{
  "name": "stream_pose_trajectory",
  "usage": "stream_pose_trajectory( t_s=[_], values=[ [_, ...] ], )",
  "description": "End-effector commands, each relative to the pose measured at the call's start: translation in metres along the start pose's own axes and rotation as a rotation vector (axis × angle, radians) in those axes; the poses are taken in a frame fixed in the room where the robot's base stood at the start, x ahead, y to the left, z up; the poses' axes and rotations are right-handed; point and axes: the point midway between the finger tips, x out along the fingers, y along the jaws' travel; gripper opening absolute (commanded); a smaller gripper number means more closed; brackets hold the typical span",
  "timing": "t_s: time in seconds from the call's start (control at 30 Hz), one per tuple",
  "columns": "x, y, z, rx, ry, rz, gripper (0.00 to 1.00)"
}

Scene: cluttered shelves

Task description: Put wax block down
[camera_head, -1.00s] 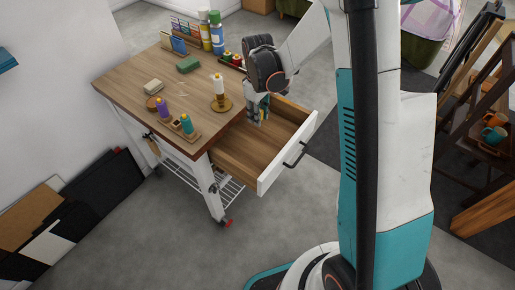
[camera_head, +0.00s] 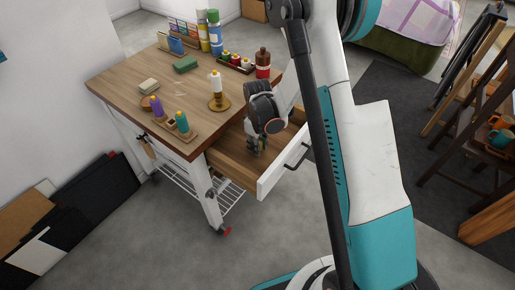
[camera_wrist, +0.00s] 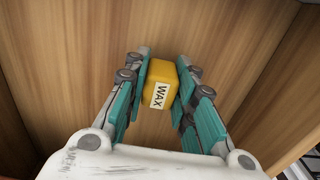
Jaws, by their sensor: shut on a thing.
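The wax block (camera_wrist: 159,80) is yellow-orange with a white label reading "WAX". In the wrist view it sits between the teal finger pads of my gripper (camera_wrist: 160,92), which is shut on it. The wooden drawer floor (camera_wrist: 205,30) lies behind the block, with side walls at both picture edges. In the head view my gripper (camera_head: 257,147) points down inside the open drawer (camera_head: 272,182) of the wooden-topped cart. The block is hidden there by the fingers. I cannot tell whether the block touches the drawer floor.
The drawer's white front (camera_head: 284,168) bounds the space.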

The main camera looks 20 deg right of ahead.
Motion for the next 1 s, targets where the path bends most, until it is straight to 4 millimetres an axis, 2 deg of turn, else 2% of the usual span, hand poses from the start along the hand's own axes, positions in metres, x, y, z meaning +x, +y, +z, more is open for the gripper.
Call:
stream_pose_trajectory(
  t_s=[0.03, 0.27, 0.83, 0.87, 0.9, 0.93, 1.0],
  values=[
    [0.007, 0.000, 0.000, 0.000, 0.000, 0.000, 0.00],
    [0.005, 0.000, 0.000, 0.000, 0.000, 0.000, 0.00],
    [0.018, 0.000, 0.000, 0.000, -0.001, 0.000, 0.00],
    [0.018, 0.000, 0.000, 0.000, -0.001, -0.001, 0.31],
    [0.018, 0.000, 0.000, 0.000, -0.001, -0.001, 0.40],
    [0.018, 0.000, 0.000, 0.000, -0.001, -0.001, 0.44],
    [0.018, 0.000, 0.000, 0.000, -0.001, -0.001, 0.44]
  ],
)
